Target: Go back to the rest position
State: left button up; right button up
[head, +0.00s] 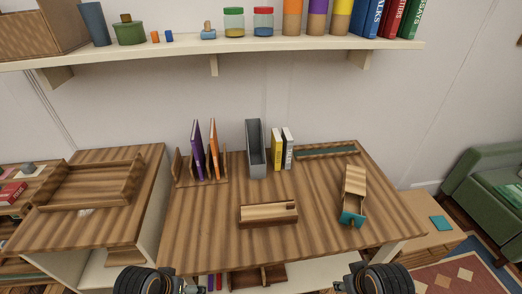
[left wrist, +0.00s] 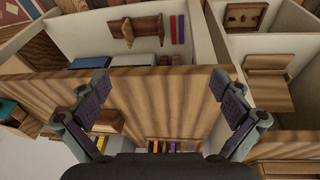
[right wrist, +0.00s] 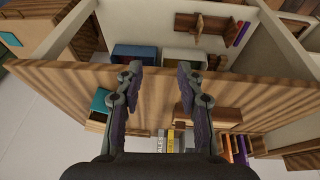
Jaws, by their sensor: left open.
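My left gripper (left wrist: 163,82) is open in the left wrist view, its two fingers wide apart with nothing between them. My right gripper (right wrist: 158,78) shows in the right wrist view with its fingers apart by a narrower gap and nothing held. Both stand over the front edge of the wooden desk (head: 205,235), which crosses both wrist views. In the head view, only dark round parts of my arms show at the bottom edge, left and right; the fingers are mostly cut off there.
On the desk stand a book rack (head: 203,180), a grey file holder (head: 255,150), yellow and white books (head: 282,148), a wooden box (head: 268,213) and a wood-and-teal item (head: 353,195). A loaded wall shelf (head: 215,52) hangs above. The desk's front left is clear.

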pick_arm(q)
jog(key=s+a+f+m+y, duration=0.1)
jog(key=s+a+f, duration=0.15)
jog(key=f, duration=1.05)
jog(key=s+a+f+y, duration=0.1)
jog(key=a+f, duration=0.2)
jog(key=f, duration=0.9)
pick_arm(e)
jog(key=s+d+f+m+g, duration=0.1)
jog(key=s+d+f, duration=0.1)
jog(key=f, duration=1.2)
jog(key=s+d+f+g, duration=0.1)
jog(key=s+d+f, duration=0.15)
jog(key=f, duration=1.15)
pick_arm(q)
jog(key=s+a+f+g, duration=0.1)
jog(key=s+f, duration=1.4)
jog(key=s, duration=0.3)
jog(key=shift+s+g, duration=0.15)
jog(key=shift+g, duration=0.25)
pick_arm(e)
jog(key=s+f, duration=1.5)
jog(key=s, duration=0.3)
jog(key=shift+d+f+m+g+h, duration=0.15)
jog(key=shift+d+m+g+h, duration=0.15)
jog(key=shift+s, duration=0.1)
pick_arm(q)
jog(key=shift+r, duration=0.1)
